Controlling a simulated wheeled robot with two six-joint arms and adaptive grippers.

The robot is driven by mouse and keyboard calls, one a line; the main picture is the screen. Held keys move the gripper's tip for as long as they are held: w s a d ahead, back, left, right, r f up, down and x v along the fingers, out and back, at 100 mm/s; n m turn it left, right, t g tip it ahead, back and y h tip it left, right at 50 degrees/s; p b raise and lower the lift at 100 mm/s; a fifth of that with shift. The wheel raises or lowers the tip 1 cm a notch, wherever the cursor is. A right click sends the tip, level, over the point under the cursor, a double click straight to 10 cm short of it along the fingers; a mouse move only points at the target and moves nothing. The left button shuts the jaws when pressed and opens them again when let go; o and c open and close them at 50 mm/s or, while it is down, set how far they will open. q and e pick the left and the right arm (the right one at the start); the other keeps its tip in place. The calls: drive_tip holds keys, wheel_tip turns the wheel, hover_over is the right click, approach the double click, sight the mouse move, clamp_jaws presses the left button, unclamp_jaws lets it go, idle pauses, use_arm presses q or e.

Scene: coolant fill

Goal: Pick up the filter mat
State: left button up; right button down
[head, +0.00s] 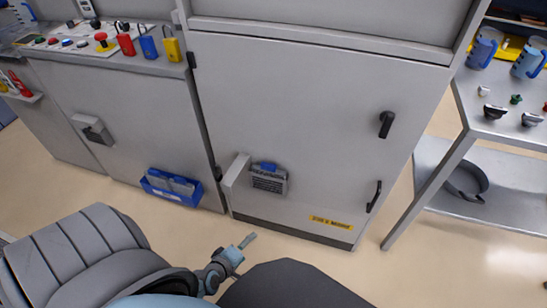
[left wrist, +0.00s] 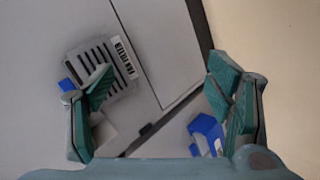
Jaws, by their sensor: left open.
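A blue bin (head: 155,188) on the lower cabinet front holds grey flat pieces (head: 178,183) that look like filter mats. A grey slotted vent unit (head: 268,182) with a blue piece (head: 264,166) on top sits on the cabinet door. My left gripper (head: 240,248) is low in front of the cabinet, apart from both. In the left wrist view my open left gripper (left wrist: 160,72) has nothing between its fingers. There the slotted unit (left wrist: 118,78) is partly behind the left finger, and the blue bin (left wrist: 205,128) is partly behind the right finger. My right gripper is not in view.
Door handles (head: 386,124) stick out on the right of the cabinet door. A metal table (head: 458,140) with jugs and small parts stands at the right. The floor before the cabinet is clear.

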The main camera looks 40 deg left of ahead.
use_arm(q)
drive_tip(key=w+a+r+n+t+y+b, duration=0.1)
drive_tip(key=w+a+r+n+t+b, duration=0.25)
drive_tip(key=w+n, duration=0.45)
drive_tip(key=n+t+y+b, duration=0.2)
drive_tip(key=n+b, duration=0.4)
drive_tip(key=n, duration=0.9)
approach(268, 167)
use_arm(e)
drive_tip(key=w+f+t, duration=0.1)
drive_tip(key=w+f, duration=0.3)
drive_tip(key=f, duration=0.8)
use_arm(q)
drive_tip(key=b+x, duration=0.2)
drive_tip(key=x, duration=0.2)
drive_tip(key=shift+w+a, duration=0.15)
drive_tip(key=shift+w, duration=0.15)
drive_tip(key=b+x, duration=0.2)
drive_tip(key=x, duration=0.1)
drive_tip(key=shift+w+a+f, duration=0.1)
drive_tip(key=shift+w+f, duration=0.15)
drive_tip(key=shift+w, duration=0.25)
drive_tip(key=shift+r, duration=0.1)
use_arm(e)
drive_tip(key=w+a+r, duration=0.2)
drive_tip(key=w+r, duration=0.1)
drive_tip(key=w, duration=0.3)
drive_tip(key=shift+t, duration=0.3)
use_arm(q)
drive_tip(key=c, duration=1.4)
